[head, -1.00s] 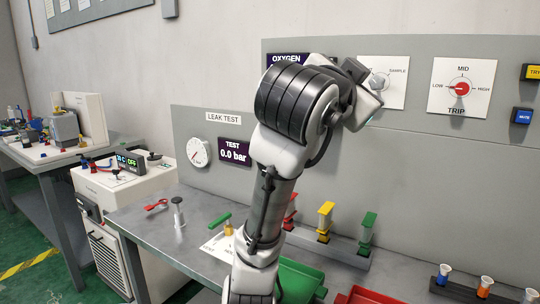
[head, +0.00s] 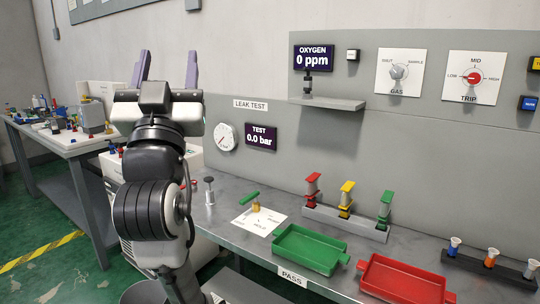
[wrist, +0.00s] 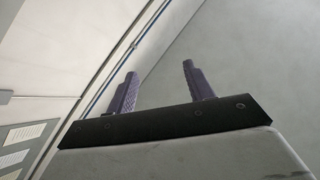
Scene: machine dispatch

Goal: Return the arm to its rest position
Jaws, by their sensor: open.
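My gripper (head: 167,70) is at the left of the head view, raised above the bench with its two purple fingers pointing up. The fingers stand apart with nothing between them, and they also show apart in the wrist view (wrist: 158,88). My arm is folded upright below it, in front of the bench's left end and hiding part of a white machine behind. The wrist view shows only the wall and ceiling area beyond the fingers.
The grey bench (head: 235,193) holds a green tray (head: 310,250), a red tray (head: 405,280) and a rack (head: 345,222) with red, yellow and green pieces. A panel with dials and a small shelf (head: 328,102) stands behind. A side table (head: 75,145) is at far left.

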